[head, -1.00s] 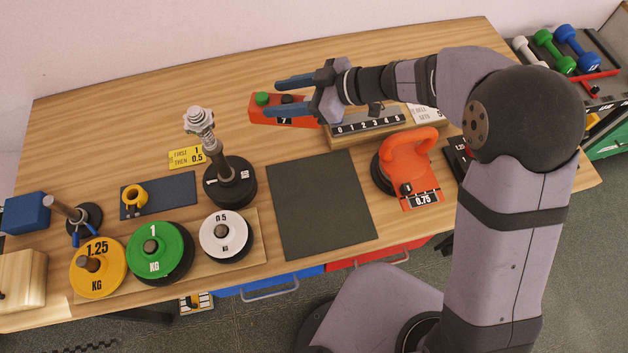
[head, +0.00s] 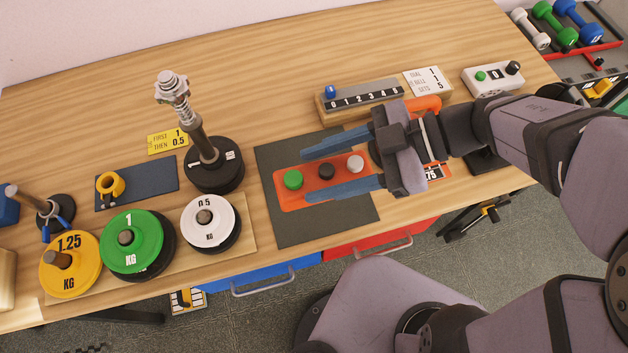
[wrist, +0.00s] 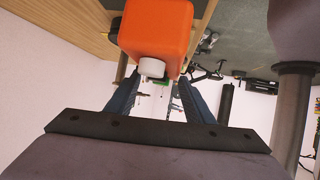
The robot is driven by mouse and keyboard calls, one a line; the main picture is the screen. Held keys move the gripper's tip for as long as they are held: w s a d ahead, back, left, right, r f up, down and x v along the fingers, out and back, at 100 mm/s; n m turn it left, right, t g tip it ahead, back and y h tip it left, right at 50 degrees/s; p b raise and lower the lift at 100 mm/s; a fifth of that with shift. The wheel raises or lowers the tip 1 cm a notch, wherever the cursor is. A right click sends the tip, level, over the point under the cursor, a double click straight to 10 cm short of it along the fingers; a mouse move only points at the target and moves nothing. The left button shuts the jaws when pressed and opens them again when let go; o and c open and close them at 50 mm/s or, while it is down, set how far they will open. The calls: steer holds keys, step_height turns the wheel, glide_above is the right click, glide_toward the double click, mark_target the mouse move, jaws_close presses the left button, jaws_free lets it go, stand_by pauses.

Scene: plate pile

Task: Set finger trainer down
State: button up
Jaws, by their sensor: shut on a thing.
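The finger trainer (head: 309,192) is an orange block with a green, a black and a white button on top. In the head view it lies level over the dark square mat (head: 285,228), between the two blue fingers of my gripper (head: 306,177), which is shut on it. Whether its underside touches the mat cannot be told. In the wrist view the trainer (wrist: 155,25) shows as an orange block with its white button facing the fingers.
An upright spindle on a black base (head: 214,175) stands left of the mat. A wooden counter box (head: 362,101) is behind the mat. An orange handle (head: 425,103) is partly hidden by my gripper.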

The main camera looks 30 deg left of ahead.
steer(key=shift+f+b, duration=0.85)
steer(key=shift+f, duration=4.15)
steer(key=shift+f, duration=0.15)
steer(key=o, duration=1.7)
steer(key=shift+c, duration=0.2)
steer(key=shift+r, duration=0.2)
steer(key=v, duration=1.2)
